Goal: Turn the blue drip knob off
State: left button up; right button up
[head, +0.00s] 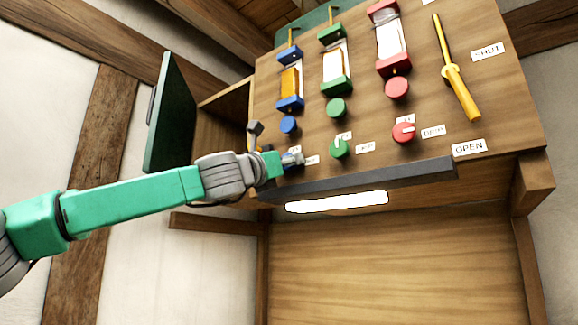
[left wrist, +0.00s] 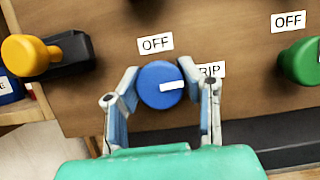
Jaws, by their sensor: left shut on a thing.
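The blue drip knob (left wrist: 157,88) is round and sits on the wooden panel (left wrist: 110,30). Its white pointer mark lies toward the right, on the side of the DRIP label (left wrist: 211,69). The OFF label (left wrist: 155,43) is just above the knob. My left gripper (left wrist: 163,90) has one finger on each side of the knob and is shut on it; the right finger partly covers the DRIP label. In the head view my left gripper (head: 291,160) is at the panel's lower left and hides most of the knob. My right gripper is not in view.
A green knob (head: 339,148) and a red knob (head: 403,132) stand to the right. A yellow lever (head: 459,82) is at far right. A dark ledge (head: 365,180) runs below. A yellow-ended handle (left wrist: 27,54) is left of my gripper.

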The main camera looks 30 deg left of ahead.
pick_arm(q)
jog(key=shift+s+n+y+b, duration=0.1)
jog(key=shift+n+y+b, duration=0.3)
jog(key=shift+n+b, duration=0.2)
jog(key=n+y+b, duration=0.1)
jog(key=n+b, duration=0.1)
jog(key=n, duration=0.1)
jog(key=n+y+b, duration=0.2)
jog(key=n, duration=0.1)
jog(key=shift+a+f+g, duration=0.1)
jog(key=shift+g, duration=0.2)
jog(key=n+y+b, duration=0.1)
jog(key=n, duration=0.1)
jog(key=n+g+y+b, duration=0.1)
jog(key=n+b, duration=0.1)
jog(key=shift+n, duration=0.4)
jog(key=shift+n+g+y+b, duration=0.4)
jog(key=shift+n+b, duration=0.1)
jog(key=shift+n, duration=0.7)
jog(key=n+g, duration=0.1)
jog(key=n, duration=0.2)
jog(key=shift+b, duration=0.3)
jog(key=n+g, duration=0.1)
jog(key=n, duration=0.1)
jog(key=shift+a+n+y, duration=0.1)
jog(key=shift+n+y, duration=0.2)
jog(key=shift+y, duration=0.1)
jog(key=shift+n+g, duration=0.4)
jog(key=shift+n, duration=0.6)
jog(key=shift+f, duration=0.15)
